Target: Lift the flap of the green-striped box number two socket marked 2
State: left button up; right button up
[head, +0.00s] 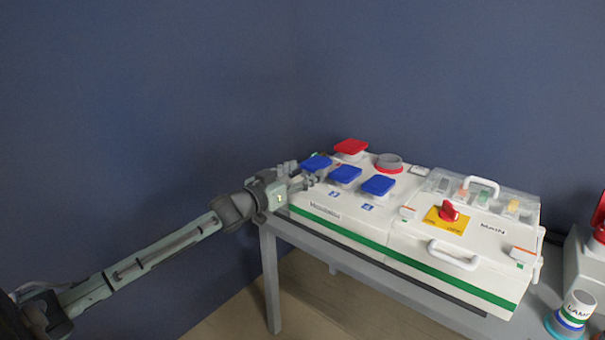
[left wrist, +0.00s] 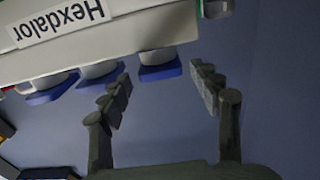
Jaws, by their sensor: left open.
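The green-striped box (head: 345,228) is white and stands on a bench against the blue walls. Three blue socket flaps show on its top: the left one (head: 317,163), the middle one (head: 345,174) and the right one (head: 379,185), all apparently down. Socket numbers are too small to read. My left gripper (head: 304,174) is open and empty at the box's left end, beside the left blue flap. In the left wrist view, upside down, the nearest blue flap (left wrist: 160,70) appears between its spread fingers (left wrist: 161,76); contact cannot be told. My right gripper is out of view.
A red flap (head: 350,147) and a grey-red round socket (head: 389,163) sit behind the blue flaps. A main switch (head: 449,211), handles and a clear cover (head: 480,191) fill the box's right part. A lamp-labelled cylinder (head: 575,310) stands at right.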

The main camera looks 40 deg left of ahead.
pick_arm(q)
jog(key=shift+w, duration=0.15)
jog(key=shift+c, duration=0.2)
grip_shut()
